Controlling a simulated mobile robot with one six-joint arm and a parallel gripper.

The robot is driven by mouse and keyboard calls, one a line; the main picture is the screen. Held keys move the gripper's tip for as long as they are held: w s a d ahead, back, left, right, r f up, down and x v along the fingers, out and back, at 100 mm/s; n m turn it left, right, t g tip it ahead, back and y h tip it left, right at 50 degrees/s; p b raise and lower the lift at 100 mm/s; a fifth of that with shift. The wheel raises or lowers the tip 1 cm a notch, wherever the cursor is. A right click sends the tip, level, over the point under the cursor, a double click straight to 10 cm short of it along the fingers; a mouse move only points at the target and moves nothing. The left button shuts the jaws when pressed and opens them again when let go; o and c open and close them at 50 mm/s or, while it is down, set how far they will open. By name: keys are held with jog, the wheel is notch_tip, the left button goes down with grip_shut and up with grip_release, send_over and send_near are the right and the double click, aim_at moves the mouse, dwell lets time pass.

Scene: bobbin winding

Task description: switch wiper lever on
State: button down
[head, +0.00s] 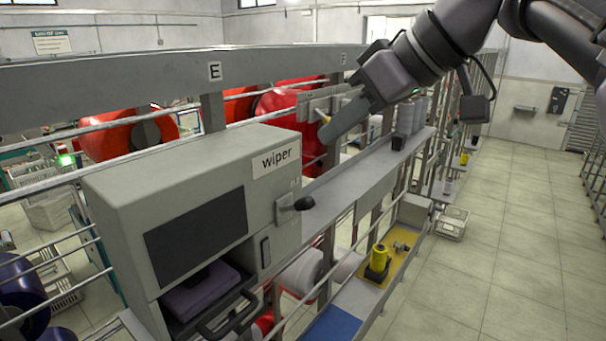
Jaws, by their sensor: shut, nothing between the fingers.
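The wiper box (200,190) is a grey cabinet at the left, with a white label reading "wiper". Its lever (303,203) has a black knob on a light metal mount and sticks out to the right from the box's front face, below the label. My gripper (326,136) is up and to the right of the lever, clear of it. Its long grey fingers are shut together, with nothing between them, and point down and left.
A grey rail (150,88) runs above the box. A narrow shelf (350,180) extends behind the lever, with grey cones (405,115) at its far end. The tiled floor (510,230) at right is open.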

send_over(307, 197)
jog(key=a, duration=0.2)
jog(key=f, duration=0.7)
jog(key=shift+w+d, duration=0.25)
jog(key=shift+w, duration=0.15)
jog(key=f, duration=0.1)
jog(key=d+f, duration=0.1)
jog(key=f, duration=0.1)
jog(key=shift+s+d, duration=0.2)
jog(key=shift+s, duration=0.2)
jog(key=shift+s+d+f, duration=0.15)
jog(key=shift+s+f, duration=0.1)
jog(key=shift+s, duration=0.05)
jog(key=shift+w, duration=0.1)
jog(key=shift+w+f, duration=0.1)
jog(key=shift+w, duration=0.05)
